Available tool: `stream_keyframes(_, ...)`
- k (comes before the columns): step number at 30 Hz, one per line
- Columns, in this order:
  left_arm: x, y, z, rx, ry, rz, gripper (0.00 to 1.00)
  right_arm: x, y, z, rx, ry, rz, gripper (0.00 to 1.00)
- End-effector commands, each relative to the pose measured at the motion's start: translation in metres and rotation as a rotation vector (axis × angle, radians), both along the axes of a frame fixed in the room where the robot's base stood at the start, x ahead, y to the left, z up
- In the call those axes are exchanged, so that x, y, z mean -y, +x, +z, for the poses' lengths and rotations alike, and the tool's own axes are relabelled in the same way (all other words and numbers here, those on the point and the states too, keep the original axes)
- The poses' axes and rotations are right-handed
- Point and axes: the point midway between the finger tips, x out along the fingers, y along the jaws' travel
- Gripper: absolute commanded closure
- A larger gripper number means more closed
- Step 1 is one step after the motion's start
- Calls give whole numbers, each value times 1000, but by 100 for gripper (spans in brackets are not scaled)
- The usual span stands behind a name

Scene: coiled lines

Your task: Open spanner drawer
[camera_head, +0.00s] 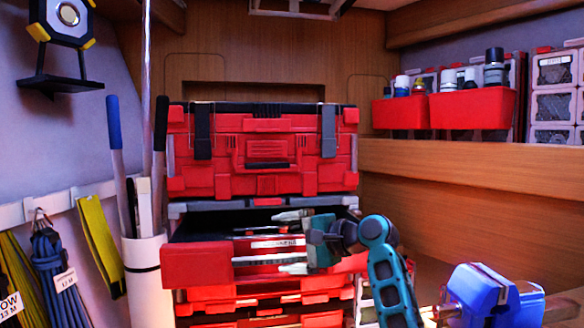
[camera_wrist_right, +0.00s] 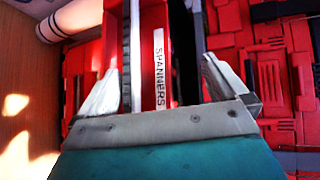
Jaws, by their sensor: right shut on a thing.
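The spanner drawer (camera_head: 197,266) has a red front and stands pulled out of the red tool stack, with its dark inside showing behind the front. Its white label reading SPANNERS (camera_wrist_right: 160,68) shows in the right wrist view and also, small, in the head view (camera_head: 277,243). My right gripper (camera_head: 288,243) comes from the right, with one pale finger above the label and one below. In the wrist view the fingers (camera_wrist_right: 160,85) lie on either side of the labelled red part, shut on it. The exact contact is partly hidden. My left gripper is not in view.
A closed red toolbox (camera_head: 210,150) sits on top of the stack, with more red drawers (camera_head: 210,293) below. A white bin (camera_head: 147,275) of long tools stands close at left. A blue vise (camera_head: 482,290) is at lower right. Red bins (camera_head: 470,108) line the right shelf.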

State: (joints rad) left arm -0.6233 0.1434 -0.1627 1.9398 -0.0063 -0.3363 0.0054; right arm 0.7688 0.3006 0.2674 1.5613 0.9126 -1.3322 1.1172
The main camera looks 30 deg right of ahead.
Motion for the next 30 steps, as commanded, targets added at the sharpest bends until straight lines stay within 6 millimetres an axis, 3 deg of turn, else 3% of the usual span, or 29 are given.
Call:
stream_keyframes(1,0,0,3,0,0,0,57,6,-13,166,312,10,-18,24)
stream_keyframes(3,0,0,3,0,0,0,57,6,-13,167,313,9,-18,24)
stream_keyframes(8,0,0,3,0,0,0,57,6,-13,167,313,9,-18,24)
stream_keyframes(9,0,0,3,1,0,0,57,4,-1,11,15,-1,-7,25)
stream_keyframes(11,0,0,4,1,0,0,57,4,-1,11,16,0,-7,36)
stream_keyframes(16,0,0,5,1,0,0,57,9,-9,10,14,1,-8,36)
stream_keyframes(24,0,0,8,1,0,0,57,17,-26,10,15,-1,-8,55)
stream_keyframes(30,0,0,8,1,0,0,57,24,-38,9,15,-3,-9,55)
